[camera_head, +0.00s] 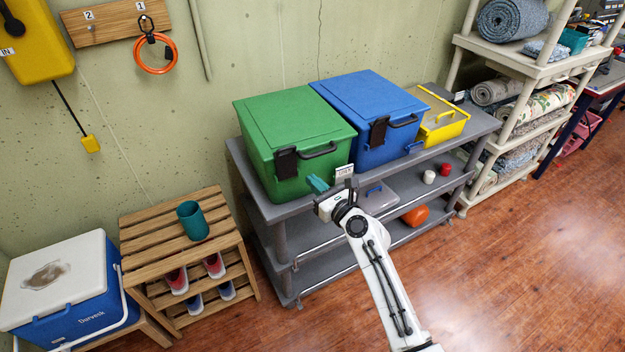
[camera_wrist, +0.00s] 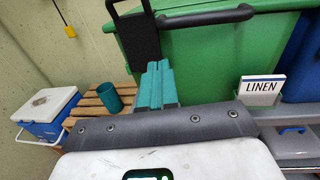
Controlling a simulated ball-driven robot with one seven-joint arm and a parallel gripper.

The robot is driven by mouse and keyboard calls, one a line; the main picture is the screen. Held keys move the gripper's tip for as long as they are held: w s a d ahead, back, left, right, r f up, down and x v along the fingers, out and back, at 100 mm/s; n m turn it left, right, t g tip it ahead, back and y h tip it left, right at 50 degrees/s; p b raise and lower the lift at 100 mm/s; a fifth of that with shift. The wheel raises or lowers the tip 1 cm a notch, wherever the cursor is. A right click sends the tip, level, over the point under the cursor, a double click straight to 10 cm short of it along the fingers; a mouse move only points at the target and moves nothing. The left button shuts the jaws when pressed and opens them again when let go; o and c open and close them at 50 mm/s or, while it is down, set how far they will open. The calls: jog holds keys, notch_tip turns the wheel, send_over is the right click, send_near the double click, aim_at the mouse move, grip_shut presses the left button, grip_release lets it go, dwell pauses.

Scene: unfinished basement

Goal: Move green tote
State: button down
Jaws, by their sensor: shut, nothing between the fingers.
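The green tote (camera_head: 295,138) stands with its lid shut on the left end of the grey cart's top shelf (camera_head: 272,210). It has a black latch and a dark bar handle (camera_head: 319,151) on its front. In the wrist view the fingers (camera_wrist: 157,84) point at the green tote (camera_wrist: 205,55), below and left of the handle (camera_wrist: 205,16). I cannot tell whether the fingertips touch the tote.
A blue tote (camera_head: 370,110) stands right beside the green one, then a yellow box (camera_head: 440,118). A LINEN label (camera_wrist: 262,84) stands at the shelf edge. Left are a slatted wooden rack (camera_head: 165,232) with a teal cup (camera_head: 193,220) and a cooler (camera_head: 60,285). The floor at front right is clear.

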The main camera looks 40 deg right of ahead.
jog(key=s+a, duration=0.1)
jog(key=s, duration=0.7)
jog(key=shift+s+a, duration=0.2)
jog(key=shift+s, duration=0.05)
jog(key=c, duration=1.8)
grip_release()
jog(key=shift+r, duration=0.1)
